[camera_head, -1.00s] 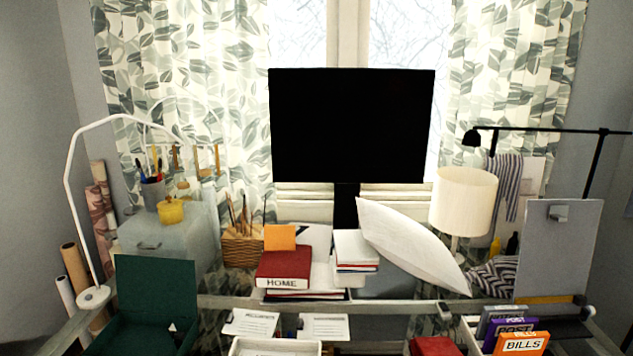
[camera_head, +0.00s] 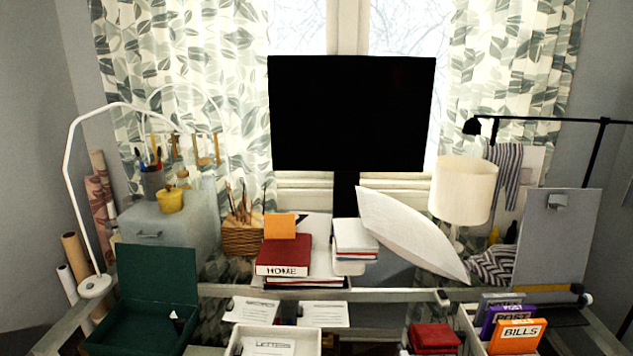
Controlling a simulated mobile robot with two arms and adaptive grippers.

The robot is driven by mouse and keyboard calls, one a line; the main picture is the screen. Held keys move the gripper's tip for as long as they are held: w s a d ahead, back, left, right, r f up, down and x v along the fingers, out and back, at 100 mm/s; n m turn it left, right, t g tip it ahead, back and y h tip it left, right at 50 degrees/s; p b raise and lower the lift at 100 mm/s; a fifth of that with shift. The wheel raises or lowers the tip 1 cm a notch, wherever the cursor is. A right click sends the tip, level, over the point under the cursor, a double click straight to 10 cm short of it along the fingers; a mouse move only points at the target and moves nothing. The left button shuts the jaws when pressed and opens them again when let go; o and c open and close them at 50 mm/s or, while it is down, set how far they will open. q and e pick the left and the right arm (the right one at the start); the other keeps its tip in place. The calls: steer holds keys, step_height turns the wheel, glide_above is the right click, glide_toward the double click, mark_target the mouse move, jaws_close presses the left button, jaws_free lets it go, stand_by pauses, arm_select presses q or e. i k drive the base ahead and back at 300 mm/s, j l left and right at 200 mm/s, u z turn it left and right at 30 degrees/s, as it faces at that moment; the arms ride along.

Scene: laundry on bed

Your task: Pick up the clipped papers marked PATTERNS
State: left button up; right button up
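Two clipped sheets lie near the front: the left clipped sheet (camera_head: 252,311) and the right clipped sheet (camera_head: 323,314). Both are white with small print that I cannot read at this size. Papers (camera_head: 268,346) in a white tray (camera_head: 235,345) at the bottom carry a label that looks like LETTERS. I cannot read PATTERNS on any of the papers. Neither of my grippers is in view.
A dark green open box (camera_head: 158,276) stands at left, red books (camera_head: 434,337) and an orange BILLS box (camera_head: 517,336) at right. A red HOME book (camera_head: 284,256), monitor (camera_head: 350,115), white lamp (camera_head: 463,190) and grey board (camera_head: 553,240) stand behind.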

mark_target(322, 315)
steer(key=j+u, duration=0.1)
steer(key=j, duration=0.25)
steer(key=i+j, duration=0.1)
steer(key=j, duration=0.25)
steer(key=i+j+u, duration=0.15)
steer(key=i, duration=0.2)
steer(key=i+j+u, duration=0.15)
steer(key=i, duration=0.15)
